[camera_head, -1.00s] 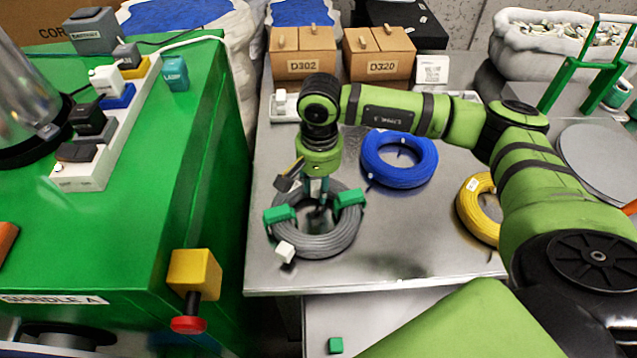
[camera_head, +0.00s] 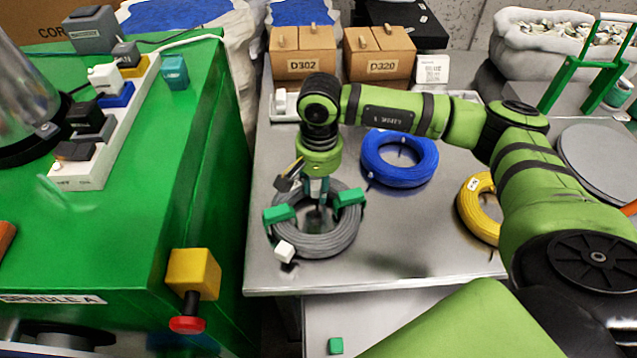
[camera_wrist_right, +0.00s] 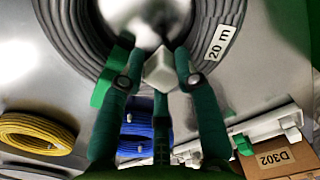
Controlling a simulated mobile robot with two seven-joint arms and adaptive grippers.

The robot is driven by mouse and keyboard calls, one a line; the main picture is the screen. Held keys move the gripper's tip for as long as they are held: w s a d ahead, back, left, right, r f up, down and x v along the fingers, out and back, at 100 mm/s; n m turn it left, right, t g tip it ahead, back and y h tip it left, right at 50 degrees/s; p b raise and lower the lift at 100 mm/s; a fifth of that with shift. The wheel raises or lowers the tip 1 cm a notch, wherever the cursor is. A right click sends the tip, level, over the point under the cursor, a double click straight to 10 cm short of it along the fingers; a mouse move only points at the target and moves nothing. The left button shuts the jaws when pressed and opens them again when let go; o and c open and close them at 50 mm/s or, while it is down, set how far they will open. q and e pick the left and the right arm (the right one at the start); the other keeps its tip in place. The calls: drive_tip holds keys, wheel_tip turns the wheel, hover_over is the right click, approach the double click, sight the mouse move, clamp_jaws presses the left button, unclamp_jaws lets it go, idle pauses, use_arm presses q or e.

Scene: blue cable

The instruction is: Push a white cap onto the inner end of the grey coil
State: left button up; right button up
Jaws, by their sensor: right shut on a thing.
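The grey coil (camera_head: 337,243) lies on the metal table with green clips around it. It also shows at the top of the right wrist view (camera_wrist_right: 205,22), with a "20 m" label. My right gripper (camera_head: 317,202) points down into the coil's central opening. Another white cap (camera_head: 284,251) sits at the coil's outer near-left side. I cannot make out the inner end or whether the held cap touches it. My left gripper is not in view.
A blue coil (camera_head: 408,178) and a yellow coil (camera_head: 470,208) lie to the right on the table. Boxes D302 (camera_head: 300,66) and D320 (camera_head: 378,68) stand behind. The green machine (camera_head: 150,200) is left, across a gap. Table at front right is clear.

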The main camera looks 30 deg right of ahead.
drive_tip(key=shift+b, duration=0.3)
idle(0.8)
drive_tip(key=shift+f+b, duration=0.2)
drive_tip(key=shift+b, duration=0.75)
idle(3.0)
drive_tip(key=shift+s+f+b, duration=0.2)
drive_tip(key=shift+f+b, duration=0.05)
drive_tip(key=shift+b, duration=0.2)
idle(1.5)
drive_tip(key=shift+f, duration=0.1)
idle(0.7)
drive_tip(key=o, duration=0.4)
